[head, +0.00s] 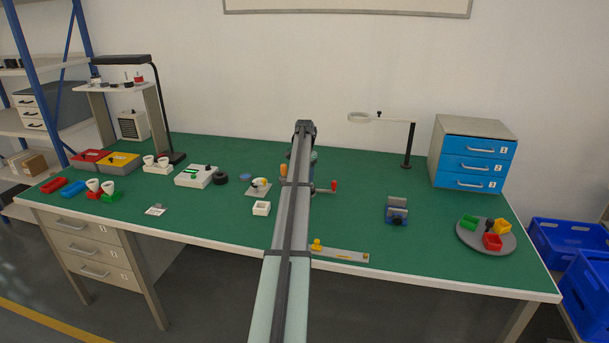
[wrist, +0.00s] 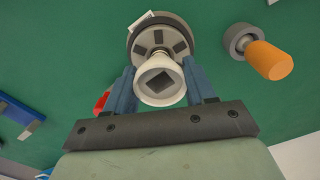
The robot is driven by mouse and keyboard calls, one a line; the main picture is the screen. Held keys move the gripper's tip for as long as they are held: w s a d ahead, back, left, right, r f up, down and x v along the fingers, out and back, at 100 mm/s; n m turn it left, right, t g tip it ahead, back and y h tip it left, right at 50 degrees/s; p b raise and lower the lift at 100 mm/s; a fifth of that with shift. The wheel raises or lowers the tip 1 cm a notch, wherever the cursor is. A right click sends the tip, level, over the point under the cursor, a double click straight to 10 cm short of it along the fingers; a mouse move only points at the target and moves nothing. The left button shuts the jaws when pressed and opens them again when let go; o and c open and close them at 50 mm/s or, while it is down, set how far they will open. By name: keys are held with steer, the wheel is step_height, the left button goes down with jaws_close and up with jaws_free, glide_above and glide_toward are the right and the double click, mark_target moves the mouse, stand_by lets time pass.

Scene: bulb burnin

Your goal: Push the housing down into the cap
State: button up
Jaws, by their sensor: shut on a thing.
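In the wrist view my gripper (wrist: 158,72) has its two blue fingers shut on a white, cup-shaped housing (wrist: 142,85). The housing's open end, with a dark square inside, faces the camera. A small metallic part, apparently the cap (wrist: 160,53), shows just beyond the housing, over a round grey fixture (wrist: 150,38) with dark slots. How deep the housing sits in the cap cannot be told, as the housing hides most of the joint.
An orange-handled tool with a grey ring (wrist: 268,60) stands right of the fixture in the wrist view. A red crank knob (head: 333,186) sticks out beside my arm. A white square box (head: 261,209) and a blue vise-like block (head: 397,216) stand on the green bench (head: 350,225).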

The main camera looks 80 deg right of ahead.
steer(key=shift+f, duration=0.8)
stand_by(0.9)
steer(key=o, duration=1.1)
step_height(320, 180, up, 14)
steer(key=shift+f, duration=0.1)
stand_by(0.5)
